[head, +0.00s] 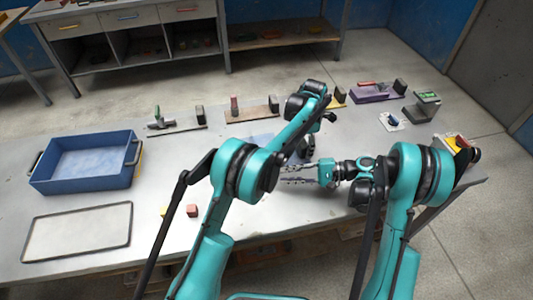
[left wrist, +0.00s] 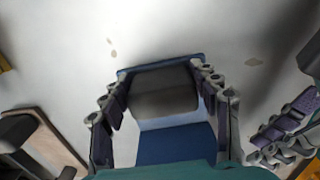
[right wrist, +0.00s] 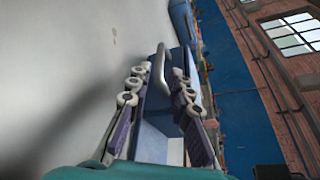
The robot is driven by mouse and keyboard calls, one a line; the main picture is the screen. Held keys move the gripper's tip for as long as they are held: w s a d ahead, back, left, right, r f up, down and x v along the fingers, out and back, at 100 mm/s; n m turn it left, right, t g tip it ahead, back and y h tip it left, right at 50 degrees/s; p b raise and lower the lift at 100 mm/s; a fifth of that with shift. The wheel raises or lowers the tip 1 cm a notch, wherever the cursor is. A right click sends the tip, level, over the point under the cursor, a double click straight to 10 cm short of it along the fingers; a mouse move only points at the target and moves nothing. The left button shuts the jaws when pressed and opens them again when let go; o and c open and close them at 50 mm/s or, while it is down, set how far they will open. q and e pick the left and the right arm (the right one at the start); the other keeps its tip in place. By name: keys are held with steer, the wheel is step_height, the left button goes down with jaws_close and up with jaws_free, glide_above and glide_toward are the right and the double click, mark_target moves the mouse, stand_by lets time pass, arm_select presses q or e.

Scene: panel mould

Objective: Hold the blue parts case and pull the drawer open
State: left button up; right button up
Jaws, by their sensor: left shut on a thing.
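The blue parts case (left wrist: 175,147) shows in the left wrist view with a grey top part (left wrist: 160,95). My left gripper (left wrist: 160,85) is shut on it, one finger along each side. In the head view my left gripper (head: 306,150) reaches down from above, and the arms mostly hide the case. In the right wrist view the case (right wrist: 150,145) has a grey bar handle (right wrist: 158,65). My right gripper (right wrist: 160,95) is open around the handle's line, its fingers apart. In the head view my right gripper (head: 297,174) points left, just below the left one.
A blue tray (head: 60,187) and a framed white panel (head: 78,232) occupy the table's left. Two small blocks, one red (head: 193,210), lie near the front. Several fixtures, including a purple one (head: 372,94), line the back edge.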

stand_by(0.4)
steer(key=v, duration=0.4)
steer(key=shift+w+d, duration=0.1)
steer(key=shift+d, duration=0.1)
steer(key=x, duration=1.2)
steer(key=shift+c, duration=0.2)
